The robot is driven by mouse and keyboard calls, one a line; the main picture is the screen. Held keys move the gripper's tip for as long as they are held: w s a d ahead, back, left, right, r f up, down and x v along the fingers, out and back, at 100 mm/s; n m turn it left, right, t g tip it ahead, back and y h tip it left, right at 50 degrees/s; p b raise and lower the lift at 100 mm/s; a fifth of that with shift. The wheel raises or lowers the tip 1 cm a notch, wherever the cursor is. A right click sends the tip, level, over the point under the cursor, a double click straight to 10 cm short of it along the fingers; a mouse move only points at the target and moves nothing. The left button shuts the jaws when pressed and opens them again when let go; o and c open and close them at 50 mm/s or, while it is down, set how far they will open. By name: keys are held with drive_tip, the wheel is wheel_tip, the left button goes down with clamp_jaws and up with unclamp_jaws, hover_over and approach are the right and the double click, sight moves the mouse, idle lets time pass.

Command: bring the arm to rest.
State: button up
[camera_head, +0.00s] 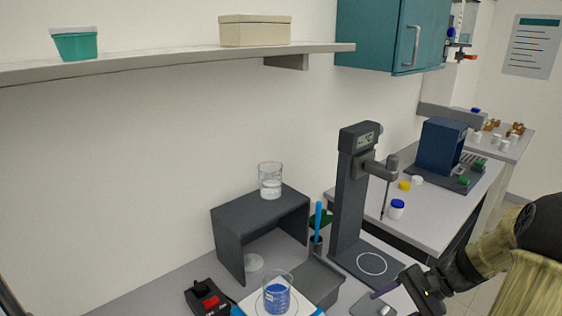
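My arm (485,252) reaches in from the right edge, pale yellow and black, and slopes down to the left. My gripper (384,291) is at its end, low in the picture, in front of the base of the dark stand. Its fingers are small and partly dark, and I cannot tell whether they are open or shut. I see no object clearly held in it. A small white thing (386,311) lies just below the fingertips, at the bottom edge.
A dark stand (349,195) with a side arm and rod rises beside my gripper. A beaker of blue liquid (277,294) stands to the left. A grey riser (228,227) carries a glass beaker (270,181). A blue-capped jar (396,209) sits on the bench behind.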

drive_tip(key=s+a+n+t+h, duration=0.1)
drive_tip(key=s+a+n+h, duration=0.4)
drive_tip(key=a+n+h, duration=0.4)
drive_tip(key=a+n, duration=0.1)
drive_tip(key=a, duration=0.3)
drive_tip(key=shift+s+a+n+h, duration=0.15)
drive_tip(key=shift+a+n+h, duration=0.15)
drive_tip(key=shift+a+h, duration=0.1)
